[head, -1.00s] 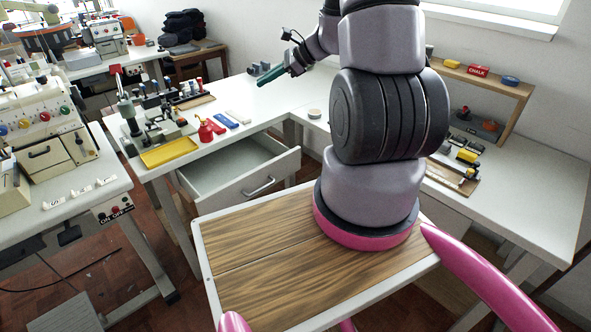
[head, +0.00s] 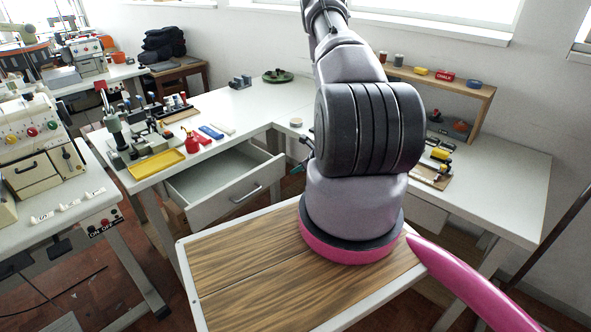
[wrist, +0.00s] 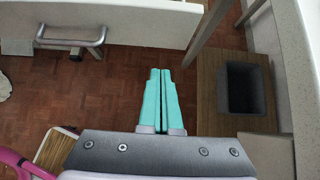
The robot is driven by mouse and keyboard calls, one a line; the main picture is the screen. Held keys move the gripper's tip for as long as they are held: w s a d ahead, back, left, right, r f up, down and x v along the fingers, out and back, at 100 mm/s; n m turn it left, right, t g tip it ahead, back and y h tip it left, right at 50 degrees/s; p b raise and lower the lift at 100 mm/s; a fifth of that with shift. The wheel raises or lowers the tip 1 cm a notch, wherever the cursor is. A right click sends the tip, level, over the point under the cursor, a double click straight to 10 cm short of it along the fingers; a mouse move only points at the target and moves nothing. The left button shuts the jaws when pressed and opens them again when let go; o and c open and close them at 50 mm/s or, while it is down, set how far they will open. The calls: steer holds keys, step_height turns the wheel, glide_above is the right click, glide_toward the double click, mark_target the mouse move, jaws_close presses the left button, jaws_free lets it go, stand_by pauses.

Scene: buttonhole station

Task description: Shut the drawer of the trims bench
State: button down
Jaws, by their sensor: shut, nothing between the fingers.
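The drawer (head: 215,173) of the trims bench (head: 178,158) stands pulled open toward me in the head view, and its inside looks empty. Its front panel (head: 238,194) carries a metal bar handle (head: 246,193). In the wrist view the front panel (wrist: 120,20) crosses the top, with the handle (wrist: 72,38) at upper left. My gripper (wrist: 160,72) has teal fingers, shut together and empty, pointing at the space just off the panel's right part.
A table leg (wrist: 206,32) and a wooden unit with a dark recess (wrist: 246,90) stand close right of my fingers. A yellow tray (head: 157,164) and a red oiler (head: 191,145) sit on the bench above the drawer. Tiled floor shows below the fingers.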

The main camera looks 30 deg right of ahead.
mark_target(275, 173)
steer(key=w+f, duration=0.1)
steer(key=w, duration=0.1)
steer(key=w+a+f, duration=0.1)
steer(key=w+f, duration=0.1)
steer(key=w, duration=0.1)
steer(key=w+a+f, duration=0.1)
steer(key=w, duration=0.1)
steer(key=shift+w+a+f, duration=0.2)
steer(key=shift+f, duration=0.1)
steer(key=shift+w+a, duration=0.15)
steer(key=shift+w, duration=0.35)
steer(key=w+a, duration=0.2)
steer(key=w, duration=0.4)
steer(key=w+a, duration=0.2)
steer(key=w, duration=0.5)
steer(key=w+a, duration=0.2)
steer(key=w, duration=0.4)
steer(key=shift+w+a, duration=0.15)
steer(key=shift+w+a+r, duration=0.1)
steer(key=shift+w+a, duration=0.05)
steer(key=shift+w, duration=0.15)
